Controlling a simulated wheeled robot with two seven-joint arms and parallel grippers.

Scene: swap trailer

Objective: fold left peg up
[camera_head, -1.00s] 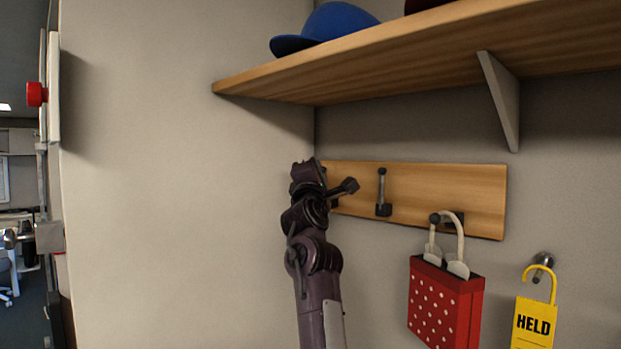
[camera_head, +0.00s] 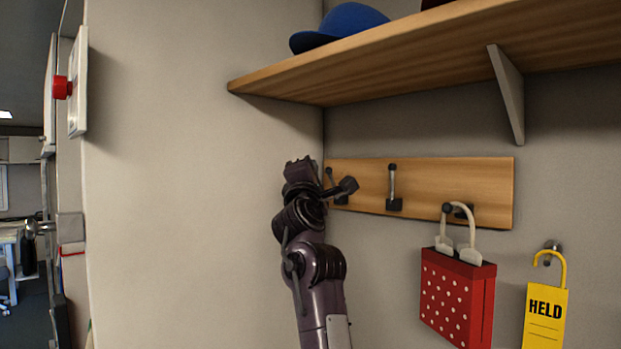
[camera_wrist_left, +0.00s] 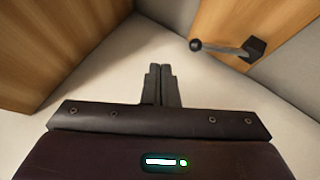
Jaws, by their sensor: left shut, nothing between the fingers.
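The wooden peg board (camera_head: 440,180) is on the wall under the shelf. The left peg (camera_head: 329,172) is partly hidden by my left gripper (camera_head: 348,185); its knob shows above its base, so it seems to point up. In the left wrist view the left peg (camera_wrist_left: 225,47) has its ball end toward the shelf side, and any slight lean is unclear. My left gripper's fingers (camera_wrist_left: 161,72) are shut and empty there, apart from the peg. The middle peg (camera_head: 393,187) stands upright. My right gripper is out of view.
A red dotted bag (camera_head: 455,300) hangs from the right peg (camera_head: 447,208). A yellow tag (camera_head: 545,315) hangs lower right. The shelf (camera_head: 420,55) with a blue cap (camera_head: 345,22) juts out above. A bare side wall (camera_head: 190,200) is left of my arm.

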